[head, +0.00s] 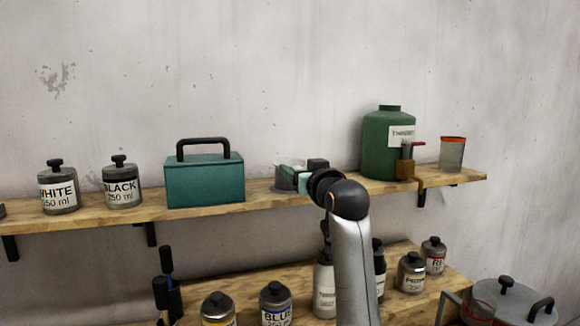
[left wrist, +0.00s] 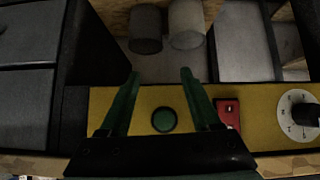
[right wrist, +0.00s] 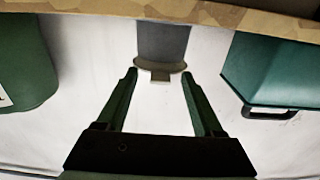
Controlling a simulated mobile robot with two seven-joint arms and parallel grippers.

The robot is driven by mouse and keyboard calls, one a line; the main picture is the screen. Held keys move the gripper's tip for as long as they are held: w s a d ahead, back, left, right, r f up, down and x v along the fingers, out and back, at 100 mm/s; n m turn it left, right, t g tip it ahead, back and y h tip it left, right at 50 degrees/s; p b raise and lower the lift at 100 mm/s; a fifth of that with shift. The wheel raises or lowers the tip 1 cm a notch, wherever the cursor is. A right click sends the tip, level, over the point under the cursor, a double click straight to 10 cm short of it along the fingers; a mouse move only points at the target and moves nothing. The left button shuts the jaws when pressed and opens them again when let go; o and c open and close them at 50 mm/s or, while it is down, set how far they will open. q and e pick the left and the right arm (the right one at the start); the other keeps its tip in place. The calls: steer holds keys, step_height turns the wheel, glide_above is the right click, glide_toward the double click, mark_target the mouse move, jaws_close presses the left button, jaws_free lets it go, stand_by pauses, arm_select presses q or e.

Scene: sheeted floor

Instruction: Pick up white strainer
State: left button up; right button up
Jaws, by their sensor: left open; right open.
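My right gripper (head: 293,172) reaches over the upper shelf in the head view, in front of a small grey vessel (head: 283,183). The right wrist view looks along its open fingers (right wrist: 159,75), and the picture is upside down. There the grey vessel (right wrist: 163,40) has a pale, wide rim (right wrist: 158,66) with a short tab, lying between the fingertips. I cannot tell whether this pale rim is the white strainer or whether the fingers touch it. My left gripper (left wrist: 160,75) is open and empty above a yellow panel, outside the head view.
A teal toolbox (head: 205,182) stands left of the vessel, and a green canister (head: 386,145) with a tap stands right. An orange-rimmed cup (head: 452,155) is at the shelf's right end. Jars and bottles fill the lower shelf. The yellow panel (left wrist: 185,105) has a green button.

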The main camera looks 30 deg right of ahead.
steer(key=shift+w+d, duration=0.1)
steer(key=shift+w, duration=0.3)
jaws_close()
steer(key=shift+r, duration=0.1)
stand_by(0.3)
